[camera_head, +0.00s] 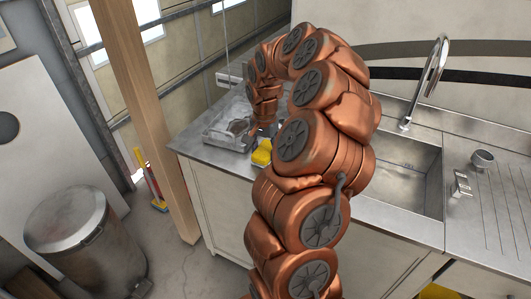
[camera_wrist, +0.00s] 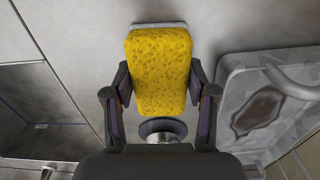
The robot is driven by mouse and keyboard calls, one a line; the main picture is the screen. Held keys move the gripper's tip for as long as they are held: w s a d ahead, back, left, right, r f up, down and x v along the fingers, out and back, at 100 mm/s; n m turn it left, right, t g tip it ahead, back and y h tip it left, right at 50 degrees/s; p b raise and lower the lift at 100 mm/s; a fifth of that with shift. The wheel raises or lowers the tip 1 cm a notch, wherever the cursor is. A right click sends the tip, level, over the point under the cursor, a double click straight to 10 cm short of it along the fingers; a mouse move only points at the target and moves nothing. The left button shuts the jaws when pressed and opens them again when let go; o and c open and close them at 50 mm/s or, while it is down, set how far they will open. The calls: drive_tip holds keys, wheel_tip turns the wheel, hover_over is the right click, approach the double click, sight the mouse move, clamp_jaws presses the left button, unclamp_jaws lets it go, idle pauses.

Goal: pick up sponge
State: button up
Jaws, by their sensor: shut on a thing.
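The yellow sponge (camera_wrist: 158,68) sits between the two fingers of my gripper (camera_wrist: 160,95) in the wrist view. The fingers are shut on its two long sides. A pale layer shows along the sponge's far edge. In the head view the yellow sponge (camera_head: 262,153) shows at the counter's front left, partly hidden by my arm. My gripper is mostly hidden there by the arm. I cannot tell whether the sponge touches the counter.
A metal tray (camera_wrist: 228,75) with a brown patch lies right of the sponge in the wrist view. The sink basin (camera_head: 400,175) is to the right in the head view. A round bin (camera_head: 75,240) and a wooden post (camera_head: 150,110) stand left.

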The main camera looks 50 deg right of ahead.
sight(264, 149)
drive_tip(key=shift+r, duration=0.15)
drive_tip(key=shift+r+b, duration=0.9)
drive_tip(key=shift+r, duration=0.7)
drive_tip(key=s+a+b, duration=0.2)
drive_tip(key=s+a, duration=0.2)
drive_tip(key=s, duration=0.2)
drive_tip(key=s+a+r+b, duration=0.1)
drive_tip(key=s+a+b, duration=0.1)
drive_tip(key=s+a, duration=0.2)
drive_tip(key=s, duration=0.3)
drive_tip(key=shift+s+a+r+b, duration=0.25)
drive_tip(key=shift+s+b, duration=0.05)
